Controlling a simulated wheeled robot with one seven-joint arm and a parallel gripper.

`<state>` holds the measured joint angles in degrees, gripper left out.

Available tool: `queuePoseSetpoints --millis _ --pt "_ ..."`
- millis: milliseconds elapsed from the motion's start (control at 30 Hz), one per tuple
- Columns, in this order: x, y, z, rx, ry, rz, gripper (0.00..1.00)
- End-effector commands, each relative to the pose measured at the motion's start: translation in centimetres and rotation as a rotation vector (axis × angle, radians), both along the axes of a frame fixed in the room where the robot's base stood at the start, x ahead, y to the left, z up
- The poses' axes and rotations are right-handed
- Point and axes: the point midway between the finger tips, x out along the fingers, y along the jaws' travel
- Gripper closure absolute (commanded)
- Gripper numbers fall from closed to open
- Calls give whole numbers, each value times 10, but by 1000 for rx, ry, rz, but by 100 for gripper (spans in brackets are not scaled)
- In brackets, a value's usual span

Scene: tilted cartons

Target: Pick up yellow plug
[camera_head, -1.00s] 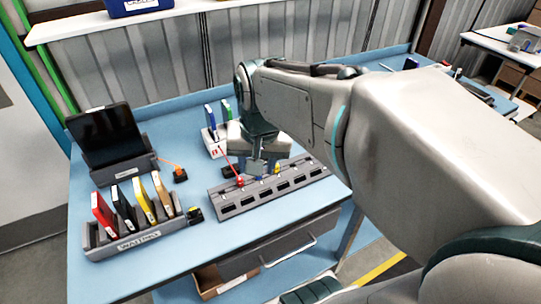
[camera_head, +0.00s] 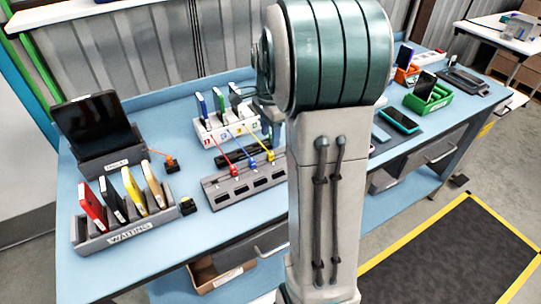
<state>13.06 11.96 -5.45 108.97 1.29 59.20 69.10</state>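A small yellow plug (camera_head: 270,156) shows at the right end of a row of plugs on the grey socket strip (camera_head: 214,195), close to the left edge of my arm. A blue plug (camera_head: 252,163) and a red plug (camera_head: 233,170) stand to its left, with thin cords of their colours running back. My gripper (camera_head: 270,112) shows only in part, behind my arm and above the back of the bench near the white rack. Its fingers are too small and covered to tell open from shut. My arm hides the right part of the strip.
A white rack (camera_head: 216,130) with upright cards stands behind the strip. A grey "WAITING" tray (camera_head: 128,233) with several coloured cards is at left, below a dark tablet (camera_head: 94,125). Green and orange holders stand at right.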

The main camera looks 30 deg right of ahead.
Motion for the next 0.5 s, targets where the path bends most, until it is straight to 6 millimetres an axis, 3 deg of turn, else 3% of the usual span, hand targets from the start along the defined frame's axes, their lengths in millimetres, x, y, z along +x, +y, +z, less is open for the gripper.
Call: queuePoseSetpoints --millis 100,367,500 --pt "0 0 -18 1 2 0 60" --pt "2 -1 -35 1 2 1 60" --pt "7 -4 -54 1 3 1 60"
